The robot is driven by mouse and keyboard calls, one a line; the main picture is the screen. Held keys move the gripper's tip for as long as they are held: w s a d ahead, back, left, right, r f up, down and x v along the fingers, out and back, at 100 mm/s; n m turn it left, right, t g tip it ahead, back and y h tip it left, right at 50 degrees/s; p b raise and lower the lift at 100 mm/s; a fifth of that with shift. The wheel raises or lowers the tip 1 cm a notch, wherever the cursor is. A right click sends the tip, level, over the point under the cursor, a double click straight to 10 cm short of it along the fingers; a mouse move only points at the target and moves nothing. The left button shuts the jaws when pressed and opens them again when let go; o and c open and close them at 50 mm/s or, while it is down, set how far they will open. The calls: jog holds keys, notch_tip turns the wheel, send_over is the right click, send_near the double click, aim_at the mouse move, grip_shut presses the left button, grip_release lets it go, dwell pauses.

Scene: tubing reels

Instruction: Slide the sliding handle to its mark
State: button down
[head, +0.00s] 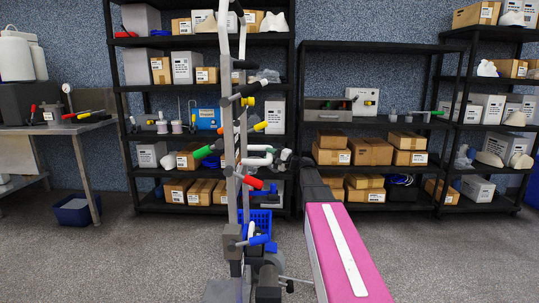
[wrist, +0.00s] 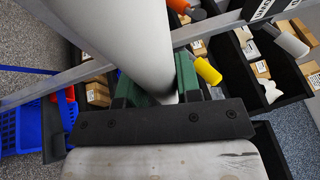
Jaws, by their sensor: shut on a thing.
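An upright metal frame (head: 231,150) stands in the middle of the head view and carries several coloured handles. A white bar-like handle (head: 258,149) on it is close to the end of my arm. In the wrist view, a thick white handle (wrist: 125,40) runs from the upper left down between the green finger pads of my gripper (wrist: 159,82). My gripper is shut on this white handle, one finger on each side. In the head view the fingers are too small to make out. I cannot make out the mark in either view.
A yellow knob (wrist: 208,71) is close right of my fingers. Black shelves (head: 370,121) with boxes stand behind. Grey floor (head: 130,255) is open at left.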

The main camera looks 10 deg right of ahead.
jog(key=c, duration=0.8)
grip_release()
jog(key=shift+f, duration=0.3)
jog(key=v, duration=1.1)
jog(key=shift+r, duration=0.1)
